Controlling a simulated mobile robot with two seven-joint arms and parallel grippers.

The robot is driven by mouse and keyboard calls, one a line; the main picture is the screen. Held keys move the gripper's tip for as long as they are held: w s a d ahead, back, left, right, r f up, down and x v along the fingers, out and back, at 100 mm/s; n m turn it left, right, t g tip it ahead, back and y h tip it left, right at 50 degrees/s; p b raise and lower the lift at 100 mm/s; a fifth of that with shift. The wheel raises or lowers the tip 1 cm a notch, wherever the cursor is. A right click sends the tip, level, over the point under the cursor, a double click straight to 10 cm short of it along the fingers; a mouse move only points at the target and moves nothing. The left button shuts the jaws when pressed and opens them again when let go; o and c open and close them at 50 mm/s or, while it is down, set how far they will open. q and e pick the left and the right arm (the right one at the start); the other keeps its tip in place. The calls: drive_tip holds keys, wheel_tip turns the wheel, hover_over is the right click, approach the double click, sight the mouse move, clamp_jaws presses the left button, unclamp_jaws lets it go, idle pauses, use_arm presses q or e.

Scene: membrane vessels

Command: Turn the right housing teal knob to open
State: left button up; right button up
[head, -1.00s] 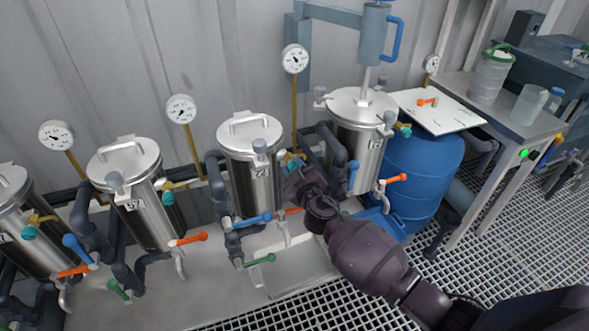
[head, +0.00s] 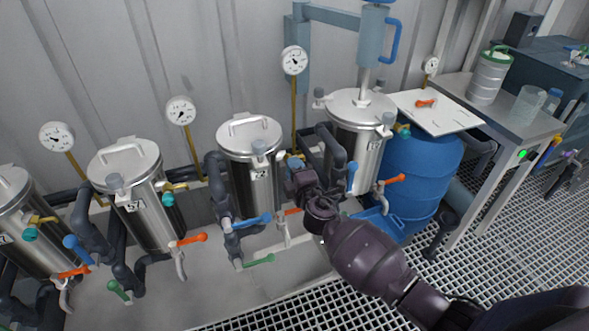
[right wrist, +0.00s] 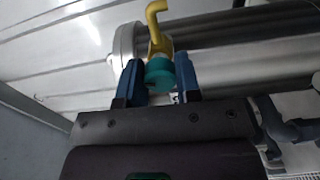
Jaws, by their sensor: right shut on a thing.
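My right gripper (head: 294,164) is at the upper right side of a steel housing (head: 250,158), the second from the right in the head view. In the right wrist view its two blue fingers are shut on a teal knob (right wrist: 158,76), one on each side. The knob sits on a brass valve with a bent yellow tube (right wrist: 155,22). In the head view my gripper hides most of this knob. The rightmost housing (head: 357,126) has its own teal knob (head: 403,131), apart from my gripper. My left gripper is not in view.
Dark pipes (head: 334,150) run close to my gripper, between the two housings. Blue, orange and green handles stick out below. A gauge (head: 294,60) stands on a brass stem behind. A blue barrel (head: 425,175) and a steel table (head: 520,112) stand at the right.

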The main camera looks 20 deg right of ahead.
drive_tip(key=n, duration=0.4)
drive_tip(key=shift+r+n+p, duration=0.1)
drive_tip(key=shift+n+p, duration=0.2)
drive_tip(key=shift+p, duration=0.05)
drive_tip(key=n, duration=0.3)
drive_tip(key=shift+p, duration=0.35)
drive_tip(key=shift+n, duration=0.5)
drive_tip(key=o, duration=0.9)
drive_tip(key=shift+s, duration=0.1)
